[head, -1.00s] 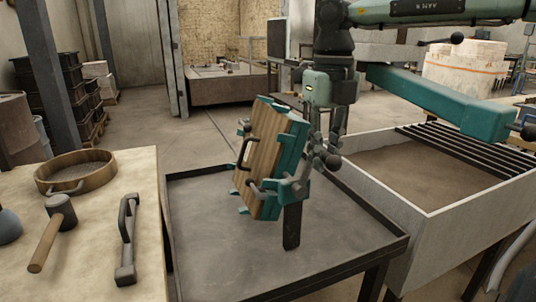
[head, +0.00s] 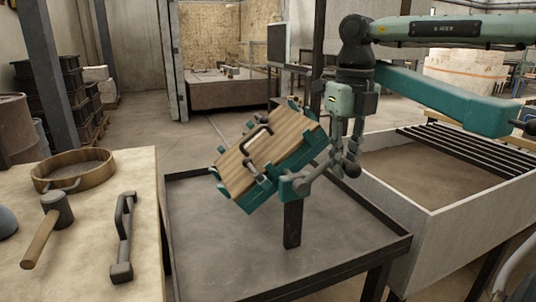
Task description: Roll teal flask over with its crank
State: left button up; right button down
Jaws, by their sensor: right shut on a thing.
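The teal flask (head: 284,164) is held at a tilt on a dark post (head: 293,224) above the grey tray table. Its wooden board (head: 247,172), with a dark handle (head: 256,146) on it, faces up and to the left. The grey crank (head: 307,184) sits at the flask's right side, by the top of the post. My right gripper (head: 346,160) comes down from the upper right and is shut on the crank's handle; its fingers partly hide the grip. My left gripper is not in view.
A grey tray table (head: 220,262) with a raised dark rim lies below. A sand bin (head: 420,175) stands right. The left bench carries a round sieve (head: 75,172), a mallet (head: 50,222) and a dark handled tool (head: 122,238). The tray's front is clear.

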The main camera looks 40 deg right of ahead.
notch_tip(320, 180, down, 6)
jog(key=d+b, duration=0.2)
jog(key=b, duration=0.2)
jog(key=shift+s, duration=0.25)
jog(key=c, duration=1.1)
grip_release()
jog(key=s+r+p, duration=0.1)
jog(key=r, duration=0.1)
jog(key=s+r+p, duration=0.1)
jog(key=r, duration=0.1)
jog(key=s+r+p, duration=0.1)
jog(key=r, duration=0.2)
jog(key=shift+a, duration=0.4)
